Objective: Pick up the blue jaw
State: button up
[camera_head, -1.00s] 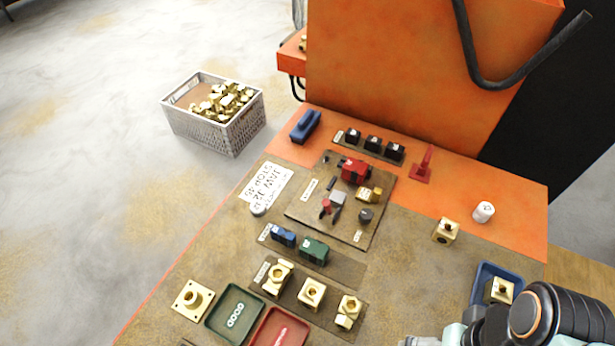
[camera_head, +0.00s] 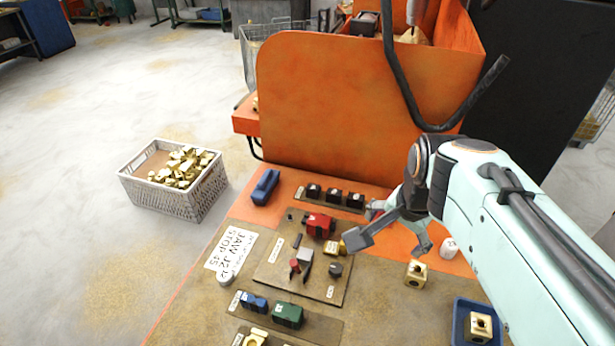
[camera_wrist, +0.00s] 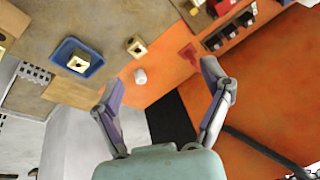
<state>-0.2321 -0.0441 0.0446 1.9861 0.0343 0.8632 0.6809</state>
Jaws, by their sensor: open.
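The small blue jaw (camera_head: 254,302) lies on a labelled strip on the bench, left of the green jaw (camera_head: 288,315). My gripper (camera_head: 392,243) is open and empty, above the right part of the bench, up and to the right of the blue jaw and well apart from it. In the wrist view my open gripper (camera_wrist: 161,75) has nothing between its fingers. The blue jaw does not show in the wrist view.
A larger blue block (camera_head: 265,187) lies at the back left. A brown board (camera_head: 270,275) holds a red vise (camera_head: 319,225) and small parts. Black jaws (camera_head: 334,197) stand behind it. A brass block (camera_head: 415,273), white cylinder (camera_head: 449,247) and blue tray (camera_head: 462,312) are at right.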

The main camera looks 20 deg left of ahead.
jog(key=w+a+f, duration=0.1)
jog(key=a+f, duration=0.2)
jog(key=a, duration=0.2)
jog(key=w+a+f+n+g, duration=0.1)
jog(key=a+f, duration=0.3)
jog(key=a, duration=0.2)
jog(key=w+a+f+n, duration=0.1)
jog(key=a+f, duration=0.3)
jog(key=a, duration=0.2)
jog(key=shift+w+f+g, duration=0.1)
jog(key=shift+w+g, duration=0.15)
jog(key=shift+g, duration=0.15)
jog(key=s+a+f+n, duration=0.1)
jog(key=s+a+f, duration=0.1)
jog(key=a+f, duration=0.2)
jog(key=n+g, duration=0.2)
send_over(253, 299)
jog(key=shift+h, duration=0.4)
notch_tip(253, 299, down, 7)
jog(key=shift+r, duration=0.1)
jog(key=shift+f, duration=0.4)
notch_tip(253, 299, down, 6)
jog(key=shift+r, duration=0.15)
jog(key=c, duration=1)
